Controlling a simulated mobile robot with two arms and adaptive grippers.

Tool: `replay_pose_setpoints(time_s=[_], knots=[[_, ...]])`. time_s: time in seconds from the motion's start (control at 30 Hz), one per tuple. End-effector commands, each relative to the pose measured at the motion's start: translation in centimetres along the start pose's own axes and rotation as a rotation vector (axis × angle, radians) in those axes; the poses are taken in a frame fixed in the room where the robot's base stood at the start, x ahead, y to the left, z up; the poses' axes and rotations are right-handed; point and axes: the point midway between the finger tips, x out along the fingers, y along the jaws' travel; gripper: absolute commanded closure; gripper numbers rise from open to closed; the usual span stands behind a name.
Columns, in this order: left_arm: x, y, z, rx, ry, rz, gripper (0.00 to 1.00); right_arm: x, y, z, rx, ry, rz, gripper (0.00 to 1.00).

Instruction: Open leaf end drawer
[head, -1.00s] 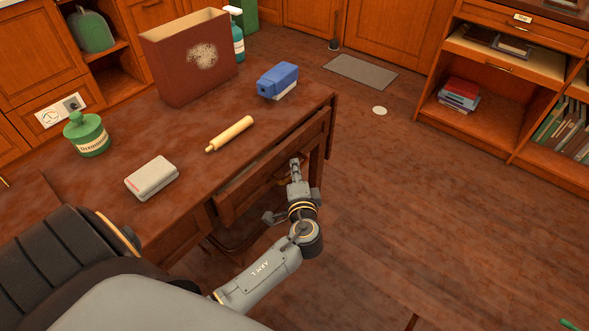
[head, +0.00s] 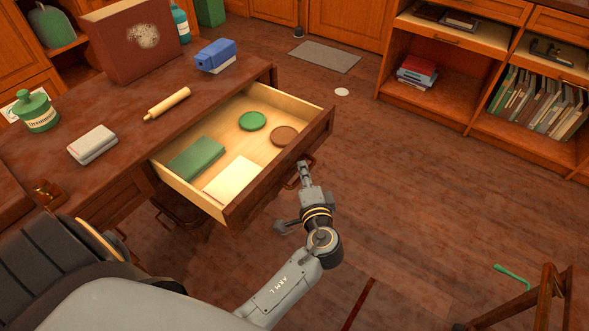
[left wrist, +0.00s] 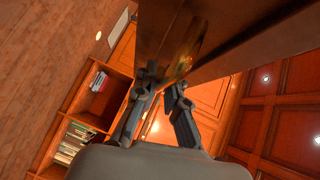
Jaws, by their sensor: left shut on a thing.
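The leaf end drawer (head: 265,195) is pulled well out of the end of the dark red-brown table (head: 118,125) in the head view. Inside lie a green disc (head: 252,121), a brown disc (head: 284,136), a green flat block (head: 196,158) and a pale sheet (head: 231,181). My left gripper (head: 304,171) is at the outer face of the drawer front, shut on its handle. In the left wrist view its fingers (left wrist: 163,83) are up against the underside of the dark drawer front; the handle is mostly hidden there. My right gripper is not in view.
On the table stand a dark red box (head: 120,50), a blue and white block (head: 215,55), a rolling pin (head: 167,103), a white block (head: 92,144) and a green jar (head: 38,112). Open floor (head: 400,170) lies right of the drawer, before the bookshelves (head: 430,105).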

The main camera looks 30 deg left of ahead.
Motion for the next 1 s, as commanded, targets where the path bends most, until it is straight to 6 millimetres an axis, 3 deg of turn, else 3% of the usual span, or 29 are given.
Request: replay_pose_setpoints(time_s=[0.23,0.63,0.67,0.77,1.0], knots=[[-1.1,0.5,-1.1,-0.001,-0.002,0.003,1.00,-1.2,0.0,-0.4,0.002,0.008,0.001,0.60],[-1.3,0.5,-1.2,0.000,-0.002,0.002,1.00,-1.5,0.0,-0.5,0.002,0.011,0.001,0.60],[-1.3,0.5,-1.2,0.000,-0.002,0.002,0.87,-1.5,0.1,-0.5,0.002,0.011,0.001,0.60],[-1.2,0.5,-1.2,0.000,-0.002,0.002,0.67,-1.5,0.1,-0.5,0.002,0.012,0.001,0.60],[-1.2,0.4,-1.2,0.000,-0.001,0.001,0.65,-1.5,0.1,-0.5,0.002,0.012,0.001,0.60]])
